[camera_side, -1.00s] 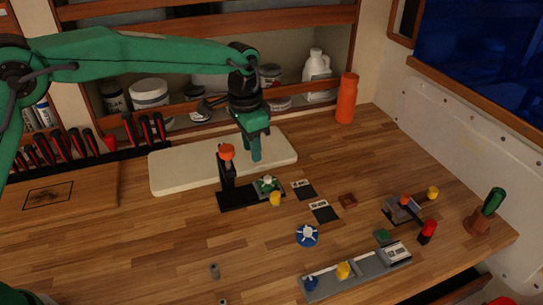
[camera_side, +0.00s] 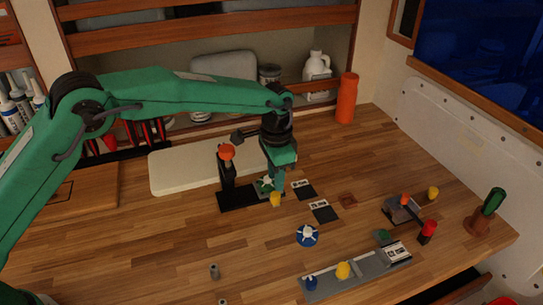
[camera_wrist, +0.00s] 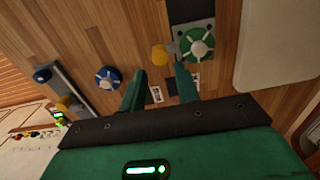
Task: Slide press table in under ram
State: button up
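The press has a long black base (camera_side: 236,199) and a dark upright with an orange-red knob (camera_side: 226,152). At the right end of the base is a green handwheel (camera_side: 264,184) with a yellow knob (camera_side: 275,199) beside it. The wrist view shows the green wheel (camera_wrist: 197,43) on a grey plate (camera_wrist: 208,28), with the yellow knob (camera_wrist: 160,54) at its left. I cannot tell which part is the sliding table. My gripper (camera_side: 278,170) hangs beside the press, over the wheel end. In the wrist view its fingers (camera_wrist: 160,70) are apart and empty, below the yellow knob.
A grey rail (camera_side: 325,285) with blue and yellow knobs lies in front, and a blue handwheel (camera_side: 307,235) behind it. Label cards (camera_side: 322,211) lie right of the press. A lever fixture (camera_side: 402,208) stands further right. A white board (camera_side: 185,170) lies behind. The left foreground is mostly clear.

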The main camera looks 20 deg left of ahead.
aim_at(275, 194)
jog(key=shift+f, duration=3.05)
